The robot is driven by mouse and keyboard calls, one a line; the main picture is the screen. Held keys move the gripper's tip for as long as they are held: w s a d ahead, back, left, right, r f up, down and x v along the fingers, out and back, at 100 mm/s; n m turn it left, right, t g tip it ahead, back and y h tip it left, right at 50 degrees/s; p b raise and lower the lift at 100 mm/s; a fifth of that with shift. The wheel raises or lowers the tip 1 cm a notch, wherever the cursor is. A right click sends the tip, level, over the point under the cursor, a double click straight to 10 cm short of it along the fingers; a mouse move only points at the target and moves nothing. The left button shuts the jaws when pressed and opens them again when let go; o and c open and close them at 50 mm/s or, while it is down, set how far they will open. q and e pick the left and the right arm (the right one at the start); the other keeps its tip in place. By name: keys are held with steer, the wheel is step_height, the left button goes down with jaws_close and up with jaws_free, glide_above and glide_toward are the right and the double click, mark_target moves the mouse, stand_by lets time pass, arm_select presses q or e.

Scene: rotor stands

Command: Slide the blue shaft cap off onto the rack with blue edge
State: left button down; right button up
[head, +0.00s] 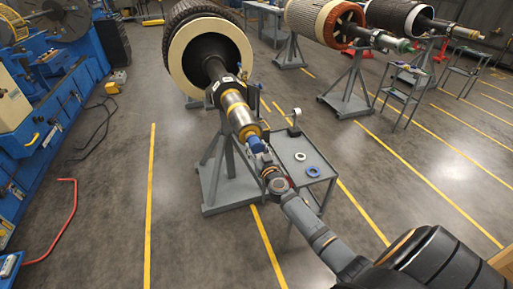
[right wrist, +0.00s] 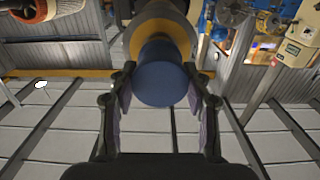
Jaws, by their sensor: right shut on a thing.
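The blue shaft cap (head: 254,143) sits on the end of the near rotor's shaft (head: 239,112). In the right wrist view the cap (right wrist: 162,75) shows as a blue cylinder end against a brass-coloured collar (right wrist: 160,25). My right gripper (head: 259,150) is at the shaft end, with one finger on each side of the cap, shut on it; the fingers also show in the right wrist view (right wrist: 160,88). A grey rack (head: 316,190) stands just right of the shaft end. I cannot make out a blue edge on it. My left gripper is out of view.
On the rack top lie a white ring (head: 300,157) and a blue ring (head: 313,171), with a small gauge (head: 295,117) at its back. The grey rotor stand (head: 229,192) is close on the left. More rotors and racks (head: 408,77) stand at the back right.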

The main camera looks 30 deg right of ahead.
mark_target(257, 148)
steer(key=shift+p+v, duration=0.8)
steer(key=shift+v, duration=1.65)
steer(key=v, duration=0.3)
steer(key=s+a+r+n+y, duration=0.1)
steer(key=s+a+y, duration=0.1)
steer(key=a, duration=0.7)
steer(key=s+a+r+n+y, duration=0.1)
steer(key=s+a+y, duration=0.1)
steer(key=a, duration=0.6)
steer(key=shift+s+a+r+n, duration=0.2)
steer(key=shift+s+a+n, duration=0.15)
steer(key=shift+s, duration=0.15)
